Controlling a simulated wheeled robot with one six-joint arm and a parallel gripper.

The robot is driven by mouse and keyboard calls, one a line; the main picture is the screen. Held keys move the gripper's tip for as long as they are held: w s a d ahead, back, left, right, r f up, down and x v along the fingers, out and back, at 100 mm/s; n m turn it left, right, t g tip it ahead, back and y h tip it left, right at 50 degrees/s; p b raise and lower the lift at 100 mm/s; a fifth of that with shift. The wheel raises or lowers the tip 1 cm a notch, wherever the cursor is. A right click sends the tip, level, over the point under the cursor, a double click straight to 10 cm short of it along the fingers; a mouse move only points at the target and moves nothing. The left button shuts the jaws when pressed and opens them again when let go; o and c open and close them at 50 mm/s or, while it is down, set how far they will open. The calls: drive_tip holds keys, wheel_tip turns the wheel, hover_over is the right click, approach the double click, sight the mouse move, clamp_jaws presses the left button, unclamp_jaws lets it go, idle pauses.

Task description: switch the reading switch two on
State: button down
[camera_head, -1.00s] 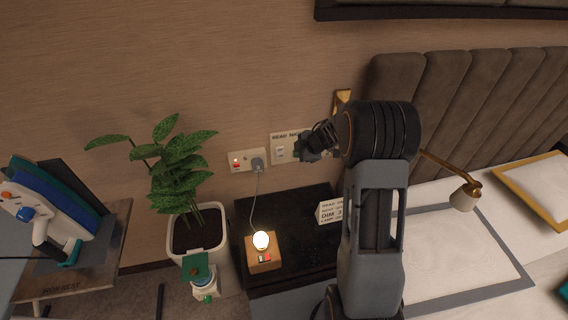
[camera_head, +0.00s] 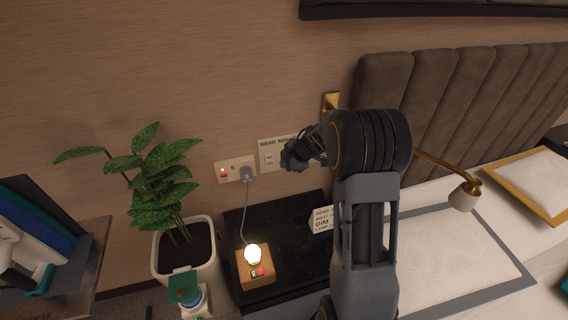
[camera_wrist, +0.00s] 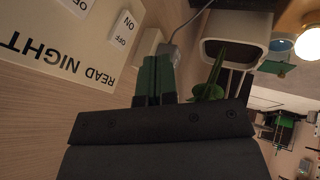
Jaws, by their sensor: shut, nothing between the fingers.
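The pale switch panel (camera_head: 264,147) marked READ NIGHT is on the wall above the black nightstand. It has small rocker switches (camera_head: 269,159), and my arm hides its right part. The wrist view shows the panel (camera_wrist: 52,52) turned over at upper left. One rocker switch (camera_wrist: 124,28) there is marked ON and OFF, and another (camera_wrist: 78,6) is cut by the top edge. I cannot tell which is reading switch two or how it is set. My gripper (camera_head: 287,160) is shut and empty beside the panel; its fingertips (camera_wrist: 155,62) appear apart from the switches.
A socket plate (camera_head: 226,174) with a plug and cord is left of the panel. A lit lamp on a wooden block (camera_head: 255,270) and a sign (camera_head: 321,219) stand on the nightstand (camera_head: 290,225). A potted plant (camera_head: 165,180) is at left; a brass reading lamp (camera_head: 463,194) hangs over the bed.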

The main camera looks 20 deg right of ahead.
sight(270, 160)
drive_tip(key=w+a+f+b, duration=0.1)
drive_tip(key=w+a+f, duration=0.2)
drive_tip(key=w+f, duration=0.4)
drive_tip(key=shift+w, duration=0.3)
drive_tip(key=shift+d, duration=0.1)
